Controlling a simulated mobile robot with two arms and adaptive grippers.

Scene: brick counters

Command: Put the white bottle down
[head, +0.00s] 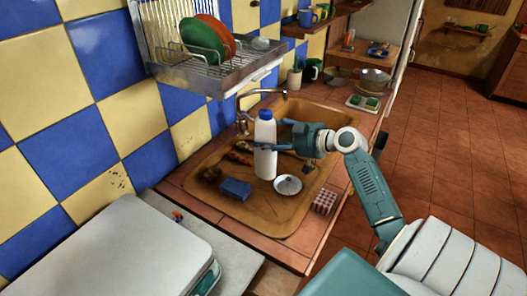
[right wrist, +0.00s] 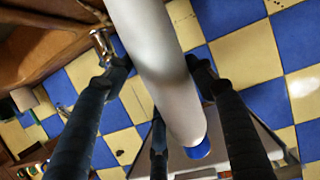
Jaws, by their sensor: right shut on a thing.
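The white bottle (head: 265,160) with a blue cap stands upright over the brown sink (head: 270,212) in the head view. I cannot tell whether its base touches the sink. My right gripper (head: 279,138) comes in from the right and is shut around the bottle's upper half. In the right wrist view the bottle (right wrist: 160,70) runs between the two fingers of the right gripper (right wrist: 157,68), its blue cap toward the bottom of the picture. My left gripper is not in view.
A blue sponge-like block (head: 235,189), a white round lid-like dish (head: 288,185) and brownish items lie in the sink. A red-checked box (head: 325,202) is at its front right corner. A faucet (head: 243,112) and dish rack (head: 215,70) are behind. The sink's front is clear.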

